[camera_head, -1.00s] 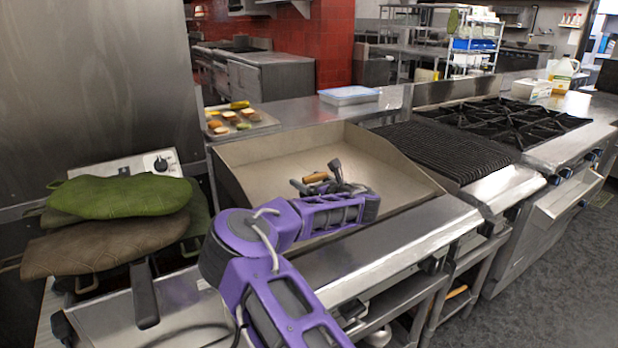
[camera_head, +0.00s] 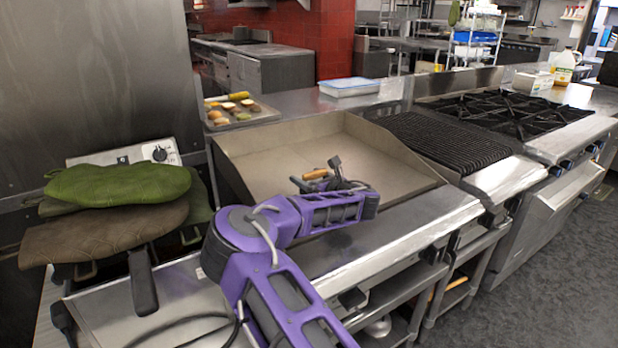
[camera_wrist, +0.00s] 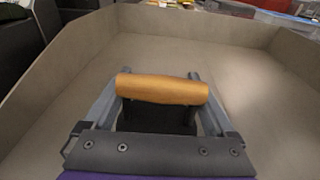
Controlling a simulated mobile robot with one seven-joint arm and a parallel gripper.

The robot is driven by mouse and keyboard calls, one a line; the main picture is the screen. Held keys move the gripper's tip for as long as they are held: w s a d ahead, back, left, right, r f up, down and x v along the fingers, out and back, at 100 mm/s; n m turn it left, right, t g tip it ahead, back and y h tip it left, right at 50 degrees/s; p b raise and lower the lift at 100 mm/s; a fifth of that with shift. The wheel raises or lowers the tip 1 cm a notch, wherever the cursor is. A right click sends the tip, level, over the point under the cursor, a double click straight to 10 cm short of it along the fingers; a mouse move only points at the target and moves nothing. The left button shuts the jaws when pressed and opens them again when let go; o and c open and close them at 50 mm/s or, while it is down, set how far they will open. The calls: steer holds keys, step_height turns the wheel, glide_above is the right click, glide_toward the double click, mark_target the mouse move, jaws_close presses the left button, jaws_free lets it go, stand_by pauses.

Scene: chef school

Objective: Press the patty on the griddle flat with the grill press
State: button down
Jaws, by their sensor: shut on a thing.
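The grill press has a wooden handle (camera_wrist: 162,88) above a dark plate (camera_wrist: 155,119). My gripper (camera_wrist: 160,100) is shut on this handle, with one finger near each end of it. In the head view the handle (camera_head: 316,174) shows just beyond my purple wrist, over the griddle (camera_head: 270,170). The griddle's bare beige surface also fills much of the wrist view (camera_wrist: 245,75). I cannot tell whether the press touches the surface. The patty is not visible; the press and my gripper hide the area under them.
Raised walls edge the griddle at the back and sides. A tray (camera_head: 262,116) of food pieces stands behind it. A ribbed grill (camera_head: 440,140) and burners (camera_head: 505,112) lie to the right. Green (camera_head: 120,183) and brown (camera_head: 100,235) mitt-like pads lie at left.

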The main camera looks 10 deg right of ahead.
steer(key=shift+s+f, duration=0.1)
steer(key=shift+f, duration=0.65)
stand_by(1.9)
steer(key=shift+r, duration=0.15)
stand_by(1.5)
step_height(320, 180, up, 10)
steer(key=p, duration=0.3)
steer(key=shift+f+p, duration=0.25)
steer(key=shift+p, duration=0.15)
stand_by(0.7)
steer(key=s+d+r+m+t+h+p, duration=0.1)
steer(key=s+m+h, duration=0.4)
steer(key=s, duration=0.9)
steer(key=shift+s+d+r+t+h+p, duration=0.15)
steer(key=shift+s+r+t+h+p, duration=0.2)
steer(key=shift+h+p, duration=0.45)
steer(key=shift+d+f, duration=0.15)
